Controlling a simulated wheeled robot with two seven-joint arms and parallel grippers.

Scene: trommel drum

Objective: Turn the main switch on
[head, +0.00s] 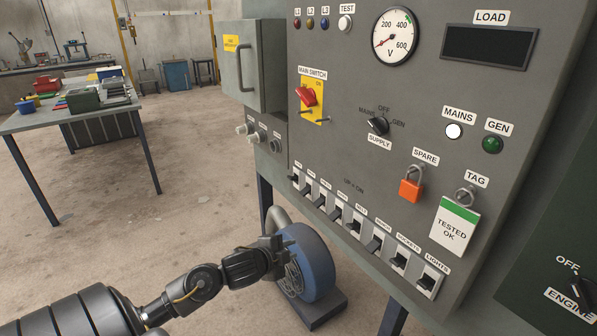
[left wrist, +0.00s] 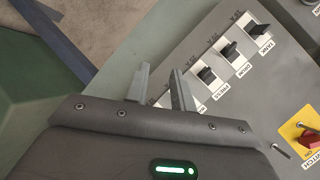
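The main switch (head: 307,96) is a red knob on a yellow plate, below its label on the grey panel. Its grip slants toward the upper left, away from the ON mark; its exact setting is hard to read. Part of the red knob (left wrist: 312,137) shows at the right edge of the left wrist view. My left gripper (head: 277,243) is below and left of the switch, in front of the lower panel and apart from the knob. In the left wrist view its two fingers (left wrist: 160,84) are spread with nothing between them. My right gripper is out of view.
A row of black breakers (head: 356,221) runs along the panel's lower edge, close to my left gripper. Small metal pins (head: 307,111) stick out by the switch plate. A supply selector (head: 378,125) and an orange padlock (head: 411,189) sit to the right. An open box door (head: 247,68) juts out left.

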